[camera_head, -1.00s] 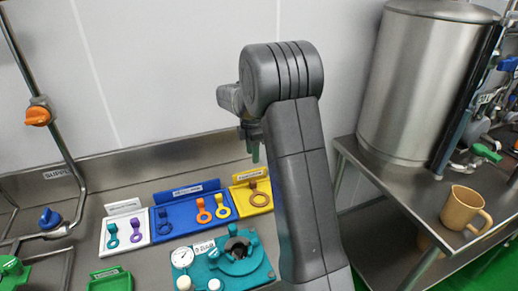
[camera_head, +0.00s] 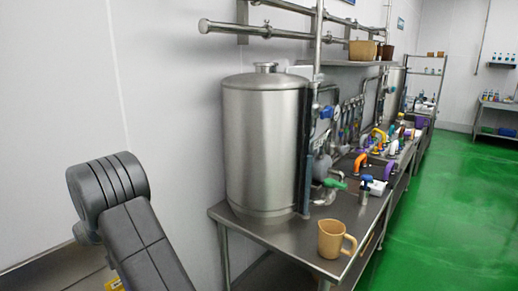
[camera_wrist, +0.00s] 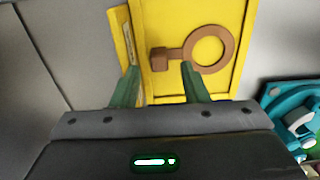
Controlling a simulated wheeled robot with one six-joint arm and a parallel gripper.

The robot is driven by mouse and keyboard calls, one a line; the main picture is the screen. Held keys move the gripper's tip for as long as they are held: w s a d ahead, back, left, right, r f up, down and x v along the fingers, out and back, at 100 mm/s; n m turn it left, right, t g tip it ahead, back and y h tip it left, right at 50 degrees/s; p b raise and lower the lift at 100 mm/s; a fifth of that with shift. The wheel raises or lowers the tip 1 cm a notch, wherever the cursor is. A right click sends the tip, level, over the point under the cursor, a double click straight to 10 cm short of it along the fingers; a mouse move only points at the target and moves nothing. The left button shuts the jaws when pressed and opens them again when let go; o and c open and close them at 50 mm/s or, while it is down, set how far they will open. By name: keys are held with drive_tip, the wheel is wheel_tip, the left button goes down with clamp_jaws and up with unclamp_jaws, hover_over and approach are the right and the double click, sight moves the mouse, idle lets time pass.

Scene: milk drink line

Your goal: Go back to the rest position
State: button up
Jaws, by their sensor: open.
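In the wrist view my gripper (camera_wrist: 158,88) is open, its two green fingers apart with nothing held between them. In the head view my dark grey arm shows at the lower left, and the gripper itself is out of the picture there.
A teal fixture (camera_wrist: 275,106) stands right of the yellow tray in the wrist view. In the head view a steel tank (camera_head: 265,145) and a tan jug (camera_head: 333,240) stand on a steel table (camera_head: 290,258). Green floor (camera_head: 455,200) lies open at the right.

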drive_tip(key=shift+r, duration=0.45)
